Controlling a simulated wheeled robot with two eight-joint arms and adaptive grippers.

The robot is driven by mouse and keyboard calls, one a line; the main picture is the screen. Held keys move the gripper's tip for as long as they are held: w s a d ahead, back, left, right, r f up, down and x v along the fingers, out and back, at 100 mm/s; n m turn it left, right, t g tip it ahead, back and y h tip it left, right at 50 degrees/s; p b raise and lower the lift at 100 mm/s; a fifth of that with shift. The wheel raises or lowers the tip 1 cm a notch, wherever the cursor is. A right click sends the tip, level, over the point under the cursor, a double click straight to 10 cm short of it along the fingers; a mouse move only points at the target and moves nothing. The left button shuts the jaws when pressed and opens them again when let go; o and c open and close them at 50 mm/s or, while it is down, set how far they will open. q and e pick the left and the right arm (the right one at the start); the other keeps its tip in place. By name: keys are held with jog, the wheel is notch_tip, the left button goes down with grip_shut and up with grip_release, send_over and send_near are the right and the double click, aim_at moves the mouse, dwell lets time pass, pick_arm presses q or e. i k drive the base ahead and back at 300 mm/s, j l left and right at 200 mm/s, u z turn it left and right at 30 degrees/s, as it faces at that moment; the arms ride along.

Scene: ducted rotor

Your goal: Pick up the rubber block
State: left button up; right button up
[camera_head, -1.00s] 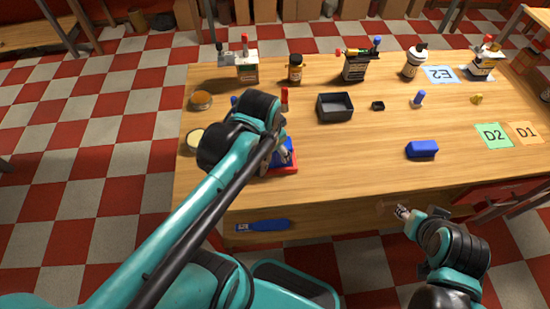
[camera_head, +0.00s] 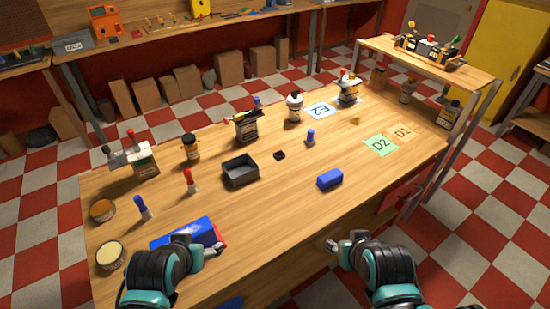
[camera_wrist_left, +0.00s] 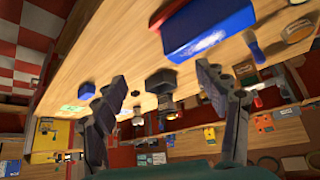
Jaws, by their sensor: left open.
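A blue block (camera_head: 329,180), which looks like the rubber block, lies on the wooden table (camera_head: 275,215) near its front edge, right of the middle. It also shows in the left wrist view (camera_wrist_left: 86,91), beyond one finger. My left gripper (camera_head: 217,249) is at the table's front left, beside a larger blue item with a red edge (camera_head: 185,233), apart from the block. In the left wrist view its fingers (camera_wrist_left: 162,72) are spread with nothing between them. My right gripper (camera_head: 331,246) is low by the table's front edge; its jaws are too small to judge.
A dark open tray (camera_head: 240,171) and a small black part (camera_head: 279,155) stand mid-table. A red marker (camera_head: 190,181) and blue markers stand upright. Bottles line the back. The green D2 card (camera_head: 381,146) lies right. Wood around the block is clear.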

aim_at(325, 181)
jog(key=i+l+u, duration=0.25)
jog(key=l, duration=0.4)
jog(key=i+l+u, duration=0.3)
jog(key=l, duration=0.4)
jog(key=l+u, duration=0.25)
jog(key=l, duration=0.5)
jog(key=i+l+u, duration=0.1)
jog(key=l+u, duration=0.15)
jog(key=l, duration=0.5)
